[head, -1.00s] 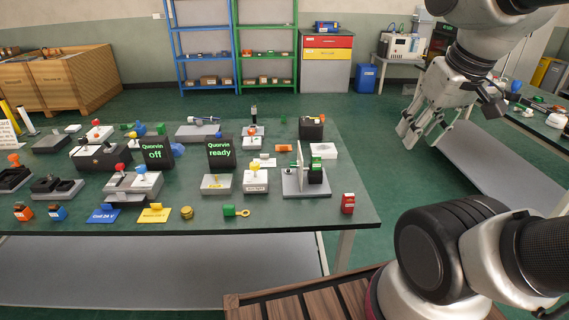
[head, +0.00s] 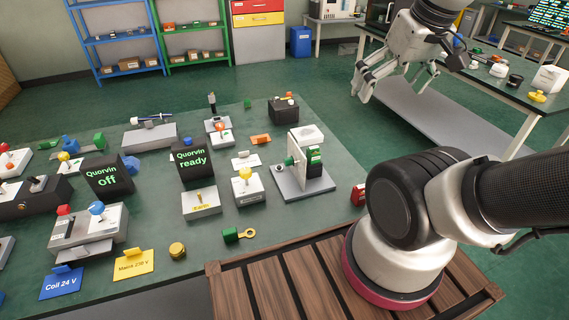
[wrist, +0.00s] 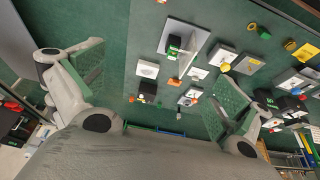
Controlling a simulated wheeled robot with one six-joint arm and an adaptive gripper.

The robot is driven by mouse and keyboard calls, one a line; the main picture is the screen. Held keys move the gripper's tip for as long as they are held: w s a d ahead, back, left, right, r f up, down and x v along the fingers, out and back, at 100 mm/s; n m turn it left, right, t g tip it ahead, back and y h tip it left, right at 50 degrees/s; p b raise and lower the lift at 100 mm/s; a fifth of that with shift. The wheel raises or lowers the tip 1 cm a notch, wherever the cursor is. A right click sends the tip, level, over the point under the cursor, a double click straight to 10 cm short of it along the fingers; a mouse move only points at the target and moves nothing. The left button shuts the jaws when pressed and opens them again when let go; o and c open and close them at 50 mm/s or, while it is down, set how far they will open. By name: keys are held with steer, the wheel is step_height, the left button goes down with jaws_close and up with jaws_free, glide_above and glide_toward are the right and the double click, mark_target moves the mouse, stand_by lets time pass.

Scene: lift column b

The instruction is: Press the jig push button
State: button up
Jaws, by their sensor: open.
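The jig (head: 303,180) stands near the right end of the green bench, a grey base plate with an upright plate. A small green round part (head: 289,161), which looks like a push button, sticks out of the upright's left face. A green and black block (head: 315,156) sits on the right side of the upright. The jig's grey base also shows in the wrist view (wrist: 197,40); the button cannot be made out there. My gripper (head: 366,88) is open and empty, raised beyond the bench's right edge, well apart from the jig.
A white block (head: 307,135) is behind the jig. A red box (head: 358,195) is at the right edge, partly hidden by my arm. Another bench (head: 440,120) stands right.

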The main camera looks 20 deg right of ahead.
steer(key=shift+w, duration=0.2)
jaws_close()
stand_by(0.4)
stand_by(1.2)
